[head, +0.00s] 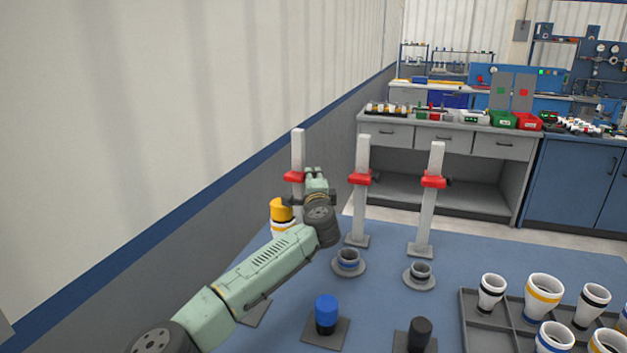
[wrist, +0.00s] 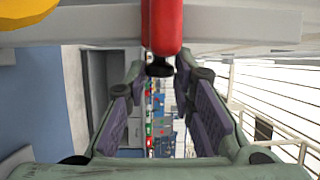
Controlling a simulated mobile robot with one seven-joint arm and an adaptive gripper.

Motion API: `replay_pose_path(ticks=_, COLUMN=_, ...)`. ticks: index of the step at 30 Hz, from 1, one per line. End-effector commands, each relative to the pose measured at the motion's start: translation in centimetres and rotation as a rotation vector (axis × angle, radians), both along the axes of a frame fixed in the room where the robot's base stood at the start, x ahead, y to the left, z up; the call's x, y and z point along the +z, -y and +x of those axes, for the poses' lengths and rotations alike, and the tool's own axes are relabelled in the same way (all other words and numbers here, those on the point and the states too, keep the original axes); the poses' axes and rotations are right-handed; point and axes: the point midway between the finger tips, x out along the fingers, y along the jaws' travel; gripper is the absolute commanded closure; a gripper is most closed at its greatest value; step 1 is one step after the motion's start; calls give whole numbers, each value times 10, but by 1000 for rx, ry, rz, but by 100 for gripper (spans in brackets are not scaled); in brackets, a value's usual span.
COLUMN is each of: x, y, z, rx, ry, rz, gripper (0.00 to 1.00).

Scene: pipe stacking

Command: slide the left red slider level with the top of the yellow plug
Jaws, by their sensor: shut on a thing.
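The left red slider (head: 293,177) sits on the left pale upright post (head: 298,150). It also shows at the top middle of the wrist view (wrist: 162,22), with its dark knob (wrist: 160,69) facing me. My gripper (wrist: 161,75) is shut on this knob, a fingertip at each side. In the head view, my arm's end covers the knob and part of the post. The yellow plug (head: 280,210) tops a white pipe just left of my wrist. In the head view, the slider appears higher than the plug's top. Yellow also shows in the wrist view's top left corner (wrist: 22,10).
Two more posts with a middle red slider (head: 359,179) and a right red slider (head: 433,180) stand to the right. A blue plug (head: 326,312), a black plug (head: 419,334) and a grey tray (head: 470,320) of pipes are nearer. The wall is at left.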

Motion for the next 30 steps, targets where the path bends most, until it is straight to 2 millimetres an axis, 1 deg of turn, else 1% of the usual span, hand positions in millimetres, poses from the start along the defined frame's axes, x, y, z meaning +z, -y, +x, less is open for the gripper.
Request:
replay_pose_path(ticks=1, x=-3, y=3, z=0, rx=-5, ry=-7, rz=-5, gripper=100)
replay_pose_path(ticks=5, x=-3, y=2, z=0, rx=-4, ry=-7, rz=-5, gripper=100)
replay_pose_path(ticks=6, x=-3, y=2, z=0, rx=-4, ry=-6, rz=-4, gripper=74)
replay_pose_path(ticks=13, x=-2, y=1, z=0, rx=-2, ry=-4, rz=-2, gripper=59)
replay_pose_path(ticks=14, x=-1, y=1, z=0, rx=-1, ry=-3, rz=-2, gripper=58)
replay_pose_path(ticks=23, x=-1, y=0, z=-1, rx=0, ry=-2, rz=-1, gripper=58)
replay_pose_path(ticks=26, x=-1, y=1, z=-8, rx=-1, ry=-3, rz=-2, gripper=58)
replay_pose_path(ticks=29, x=-1, y=2, z=-21, rx=-1, ry=-2, rz=-3, gripper=58)
replay_pose_path(ticks=30, x=-1, y=2, z=-29, rx=-2, ry=-2, rz=-5, gripper=58)
